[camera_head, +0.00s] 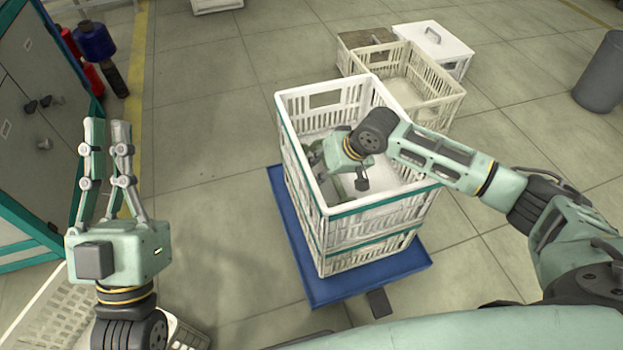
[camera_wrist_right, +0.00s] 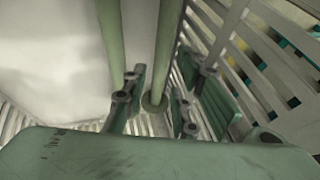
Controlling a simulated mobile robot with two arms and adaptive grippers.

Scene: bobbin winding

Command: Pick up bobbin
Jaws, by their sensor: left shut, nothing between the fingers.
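My left gripper (camera_head: 109,122) stands upright at the left of the head view, its fingers shut and empty. A second tube (camera_wrist_right: 111,38) is at the left. I cannot tell whether a finger touches a tube. A dark blue bobbin (camera_head: 94,41) is at the machine, upper left.
The crate stands on a blue base (camera_head: 303,277). More crates (camera_head: 440,105) and a white box (camera_head: 440,41) stand behind it. The grey-green machine (camera_head: 45,110) is at the left, a dark grey bin (camera_head: 602,75) at the right. Floor between machine and crate is clear.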

